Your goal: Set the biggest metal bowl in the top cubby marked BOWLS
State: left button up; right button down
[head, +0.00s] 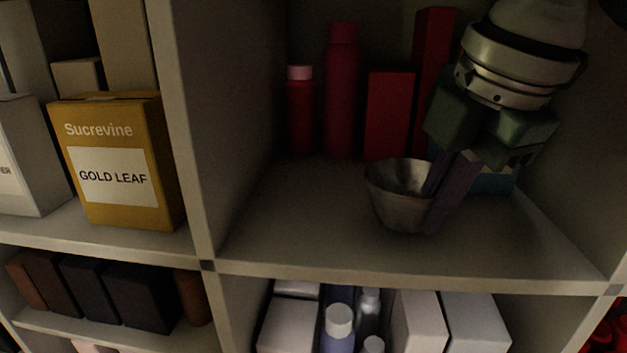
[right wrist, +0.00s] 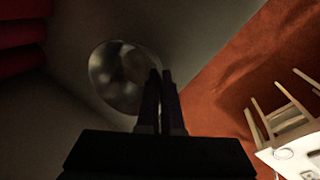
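A metal bowl (head: 391,207) is inside the middle cubby (head: 290,225) in the head view, open side up and slightly tilted. I cannot tell whether its base touches the shelf. My right gripper (head: 440,195) reaches down from the upper right, with its fingers close together at the bowl's right rim, and looks shut on it. In the right wrist view the bowl (right wrist: 115,78) lies just left of the nearly closed fingertips (right wrist: 160,75). My left gripper is not in view. No BOWLS label is readable.
Red bottles (head: 341,95) and red boxes (head: 389,115) stand at the cubby's back. A blue box (head: 490,180) is partly hidden behind my gripper. A Gold Leaf box (head: 118,165) stands in the left cubby. The shelf's left part is clear.

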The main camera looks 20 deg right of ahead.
jog(key=shift+s+f, duration=0.1)
jog(key=shift+f, duration=0.7)
jog(key=shift+f, duration=0.2)
jog(key=c, duration=1.1)
grip_release()
jog(key=shift+r, duration=0.1)
